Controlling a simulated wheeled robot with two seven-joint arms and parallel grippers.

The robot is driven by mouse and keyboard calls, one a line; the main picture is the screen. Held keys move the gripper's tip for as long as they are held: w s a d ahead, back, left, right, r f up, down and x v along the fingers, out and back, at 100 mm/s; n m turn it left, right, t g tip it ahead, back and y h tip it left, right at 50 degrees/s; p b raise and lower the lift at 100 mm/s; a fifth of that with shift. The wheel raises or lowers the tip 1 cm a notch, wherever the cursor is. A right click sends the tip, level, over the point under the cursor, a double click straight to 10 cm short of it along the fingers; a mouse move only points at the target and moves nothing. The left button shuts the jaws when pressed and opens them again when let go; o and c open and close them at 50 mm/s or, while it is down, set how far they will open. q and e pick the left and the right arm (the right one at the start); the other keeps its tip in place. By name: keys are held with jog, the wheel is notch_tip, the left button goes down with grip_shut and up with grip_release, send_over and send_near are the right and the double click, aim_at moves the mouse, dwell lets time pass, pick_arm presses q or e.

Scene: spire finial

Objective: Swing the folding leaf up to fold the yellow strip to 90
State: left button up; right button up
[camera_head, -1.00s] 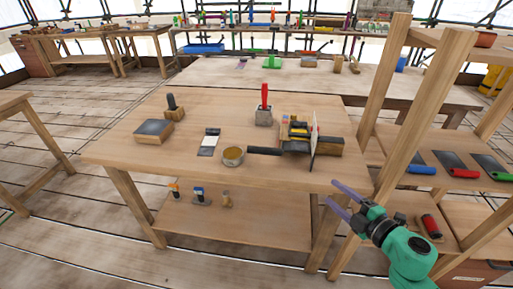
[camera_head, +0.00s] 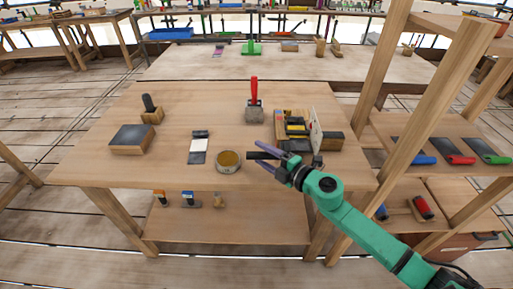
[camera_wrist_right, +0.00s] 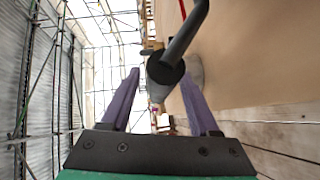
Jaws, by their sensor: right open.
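The bending tool (camera_head: 333,142) sits at the right of the workbench, with dark parts and some yellow on it; which yellow piece is the strip is too small to tell. A black bar handle (camera_head: 255,155) sticks out to the left from it, and its round end (camera_wrist_right: 165,70) shows large in the wrist view. My right gripper (camera_head: 259,150) has its purple fingers open at this handle. In the wrist view the handle's end shows between the two open fingers (camera_wrist_right: 160,100), with no clear contact. The folding leaf's angle cannot be told. My left gripper is out of view.
A round tin (camera_head: 229,162) stands close to the left of the gripper. A red-handled tool (camera_head: 254,100) stands behind it. A pale upright panel (camera_head: 316,130) is at the right. A dark-topped block (camera_head: 132,138) lies at the left. The front left of the workbench (camera_head: 100,170) is bare.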

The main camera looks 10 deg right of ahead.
jog(key=shift+x, duration=1.45)
jog(key=shift+s+d, duration=0.1)
jog(key=shift+s, duration=0.05)
grip_shut()
